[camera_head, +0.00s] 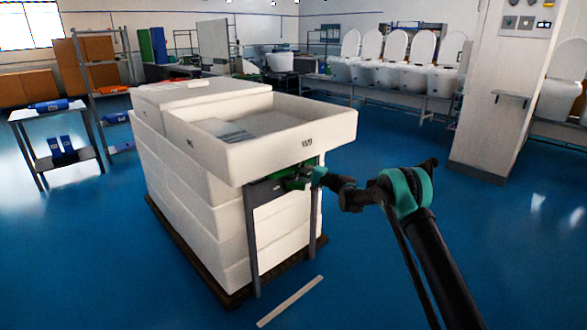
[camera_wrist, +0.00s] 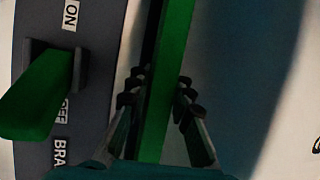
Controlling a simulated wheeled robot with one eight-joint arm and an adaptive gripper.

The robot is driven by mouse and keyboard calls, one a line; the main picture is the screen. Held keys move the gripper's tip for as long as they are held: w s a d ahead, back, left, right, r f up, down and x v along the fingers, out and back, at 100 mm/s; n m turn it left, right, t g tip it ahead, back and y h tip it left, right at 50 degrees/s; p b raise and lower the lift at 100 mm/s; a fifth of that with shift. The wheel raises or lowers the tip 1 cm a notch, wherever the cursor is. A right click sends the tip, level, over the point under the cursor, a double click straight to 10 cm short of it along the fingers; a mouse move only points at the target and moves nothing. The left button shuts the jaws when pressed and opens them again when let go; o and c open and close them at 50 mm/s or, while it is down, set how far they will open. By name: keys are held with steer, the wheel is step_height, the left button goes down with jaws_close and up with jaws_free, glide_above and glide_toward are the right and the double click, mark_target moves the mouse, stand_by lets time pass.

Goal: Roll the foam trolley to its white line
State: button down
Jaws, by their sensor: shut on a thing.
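The foam trolley carries stacked white foam blocks (camera_head: 195,195) on a dark base (camera_head: 187,258), with grey upright posts (camera_head: 251,245) at its near end. A white line (camera_head: 290,301) lies on the blue floor just in front of that end. My gripper (camera_head: 312,178) is at the trolley's handle, under the top tray's rim. In the wrist view my gripper (camera_wrist: 158,92) is shut on a green handle bar (camera_wrist: 166,70), with fingers on both sides. A green brake lever (camera_wrist: 35,98) sticks out to the left by ON and OFF labels; which setting it is at, I cannot tell.
A white tray (camera_head: 262,143) marked W9 tops the stack and overhangs the near end. A white pillar (camera_head: 497,100) stands at right, toilets (camera_head: 405,75) line the back, and a shelf table (camera_head: 52,140) is at left. The floor around the line is clear.

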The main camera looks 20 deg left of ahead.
steer(key=c, duration=1.3)
jaws_free()
steer(key=shift+f, duration=0.1)
steer(key=d, duration=0.4)
steer(key=d+f, duration=0.1)
steer(key=d, duration=0.2)
steer(key=d+f, duration=0.1)
steer(key=d, duration=0.3)
steer(key=shift+d, duration=0.35)
steer(key=shift+d, duration=0.1)
